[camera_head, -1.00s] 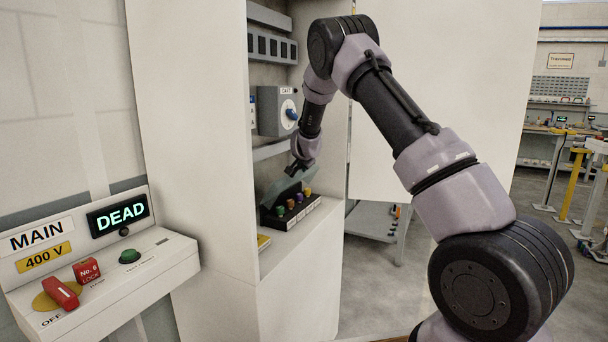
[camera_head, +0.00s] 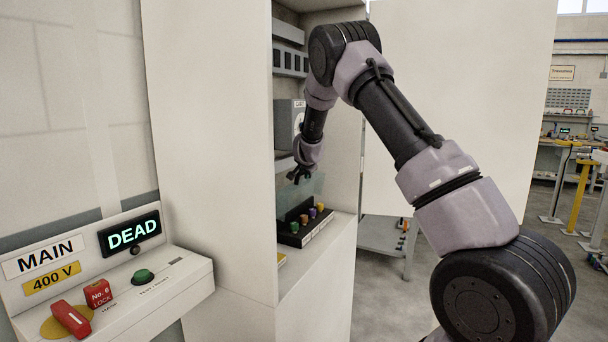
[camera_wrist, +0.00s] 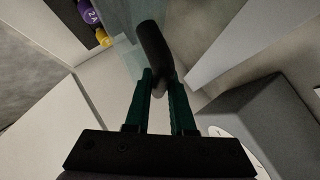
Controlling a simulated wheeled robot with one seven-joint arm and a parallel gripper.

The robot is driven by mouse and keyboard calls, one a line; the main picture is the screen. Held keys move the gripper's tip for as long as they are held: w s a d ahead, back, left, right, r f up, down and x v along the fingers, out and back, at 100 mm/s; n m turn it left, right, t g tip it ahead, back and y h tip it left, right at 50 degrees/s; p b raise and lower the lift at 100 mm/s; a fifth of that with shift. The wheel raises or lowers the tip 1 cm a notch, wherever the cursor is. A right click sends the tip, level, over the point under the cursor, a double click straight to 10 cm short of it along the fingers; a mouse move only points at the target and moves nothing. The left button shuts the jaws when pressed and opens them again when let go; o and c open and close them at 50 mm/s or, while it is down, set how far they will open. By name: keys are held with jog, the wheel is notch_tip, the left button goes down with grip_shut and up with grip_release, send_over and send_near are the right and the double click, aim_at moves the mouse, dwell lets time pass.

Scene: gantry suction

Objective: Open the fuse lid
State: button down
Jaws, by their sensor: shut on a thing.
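The fuse block (camera_head: 318,232) is a dark box with several coloured fuses, low inside the open cabinet. Its translucent greenish lid (camera_head: 306,190) stands steeply raised behind the fuses. My gripper (camera_head: 299,174) is at the lid's upper edge. In the wrist view, my gripper (camera_wrist: 157,82) has its two dark green fingers closed on a black rounded handle (camera_wrist: 153,45). The clear lid pane shows beside it. A purple fuse marked 2A (camera_wrist: 88,14) and a yellow one are at the top left. The lid's hinge is hidden.
A grey unit with a white dial (camera_head: 289,122) is mounted just above my gripper. The cabinet's left wall (camera_head: 215,150) and open door (camera_head: 455,110) flank the arm. The MAIN switch panel (camera_head: 160,290), its display reading DEAD, stands at the left front.

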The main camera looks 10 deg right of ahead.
jog(key=c, duration=0.8)
grip_release()
jog(key=shift+o, duration=0.2)
jog(key=v, duration=1.1)
